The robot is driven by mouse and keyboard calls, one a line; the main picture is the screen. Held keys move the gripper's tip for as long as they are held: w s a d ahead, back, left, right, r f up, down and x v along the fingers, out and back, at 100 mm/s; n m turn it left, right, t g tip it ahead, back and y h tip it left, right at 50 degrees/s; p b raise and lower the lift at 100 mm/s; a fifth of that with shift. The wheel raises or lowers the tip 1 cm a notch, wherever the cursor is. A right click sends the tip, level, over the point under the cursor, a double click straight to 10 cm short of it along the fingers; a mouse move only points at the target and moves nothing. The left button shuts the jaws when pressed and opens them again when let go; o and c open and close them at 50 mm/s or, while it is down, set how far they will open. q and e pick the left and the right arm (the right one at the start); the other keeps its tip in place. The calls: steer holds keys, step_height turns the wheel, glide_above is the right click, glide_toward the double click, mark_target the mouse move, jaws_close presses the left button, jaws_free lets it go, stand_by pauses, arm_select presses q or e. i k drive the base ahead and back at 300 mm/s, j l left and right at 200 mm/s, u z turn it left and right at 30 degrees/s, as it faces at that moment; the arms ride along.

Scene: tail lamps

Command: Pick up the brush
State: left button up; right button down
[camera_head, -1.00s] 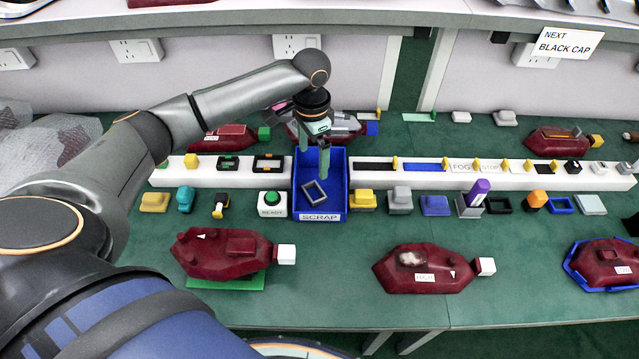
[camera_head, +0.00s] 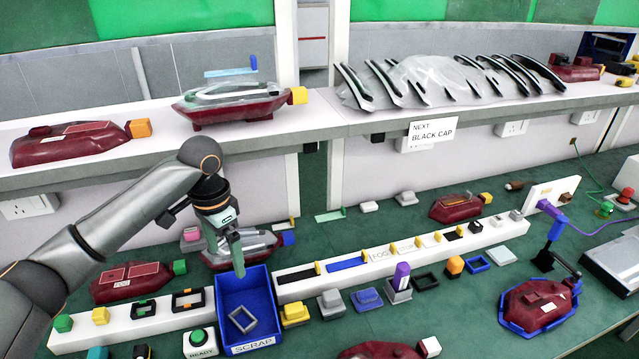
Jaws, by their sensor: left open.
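No thing in view shows clearly as a brush. A small brown, dark-ended object (camera_head: 514,185) lies on the green bench at the back right; it is too small to tell what it is. A purple upright piece (camera_head: 402,275) stands in a grey holder (camera_head: 398,292) in the front row; I cannot tell whether it is a brush. My left gripper (camera_head: 229,262) is open, with green fingers pointing down over the blue SCRAP bin (camera_head: 262,282). It holds nothing that I can see. My right gripper is out of view.
A grey frame (camera_head: 242,320) lies in the bin. Dark red lamps stand around, one (camera_head: 132,281) left of the bin and one (camera_head: 536,304) in a blue cradle at right. A white parts rail (camera_head: 345,279) runs along the bench. A shelf (camera_head: 330,112) overhangs the back.

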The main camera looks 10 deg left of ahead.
mark_target(296, 314)
steer(key=k+l, duration=0.8)
